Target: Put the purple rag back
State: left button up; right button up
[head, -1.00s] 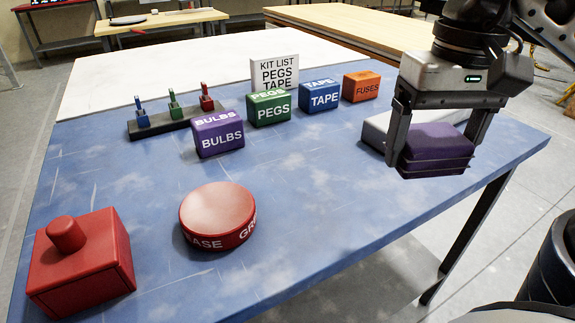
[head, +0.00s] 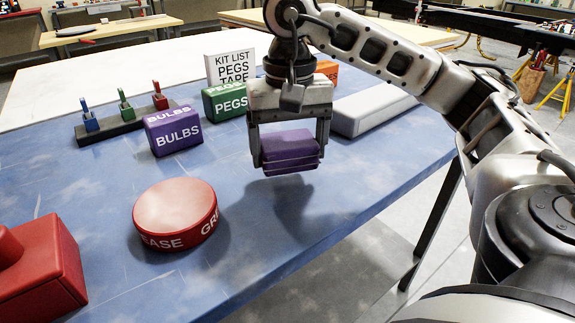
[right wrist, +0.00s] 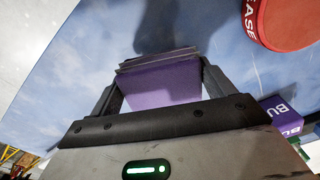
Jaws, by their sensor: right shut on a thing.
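The purple rag (head: 290,148) is a folded block with several layers. My right gripper (head: 290,160) is shut on it and holds it above the blue table, with its shadow on the tabletop below. In the right wrist view the purple rag (right wrist: 160,82) sits between the two fingers of my right gripper (right wrist: 160,85). A long light-grey block or tray (head: 372,112) lies on the table to the right of the gripper. My left gripper is not in view.
A red grease tin (head: 175,215) stands left of the rag, and a red box (head: 40,265) is at the front left. A purple BULBS box (head: 173,132), a green PEGS box (head: 226,103), an orange box (head: 328,70), a kit list sign (head: 230,66) and a peg rack (head: 125,126) stand behind.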

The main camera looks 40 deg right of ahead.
aim_at(287, 164)
notch_tip(287, 164, down, 3)
jog(key=shift+w+f, duration=0.15)
jog(key=shift+f, duration=0.05)
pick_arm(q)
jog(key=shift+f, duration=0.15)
pick_arm(e)
jog(key=shift+f, duration=0.2)
jog(key=o, duration=0.9)
jog(key=shift+r, duration=0.2)
notch_tip(287, 164, up, 11)
jog(key=p, duration=0.4)
jog(key=shift+r+p, duration=0.35)
jog(key=shift+r, duration=0.15)
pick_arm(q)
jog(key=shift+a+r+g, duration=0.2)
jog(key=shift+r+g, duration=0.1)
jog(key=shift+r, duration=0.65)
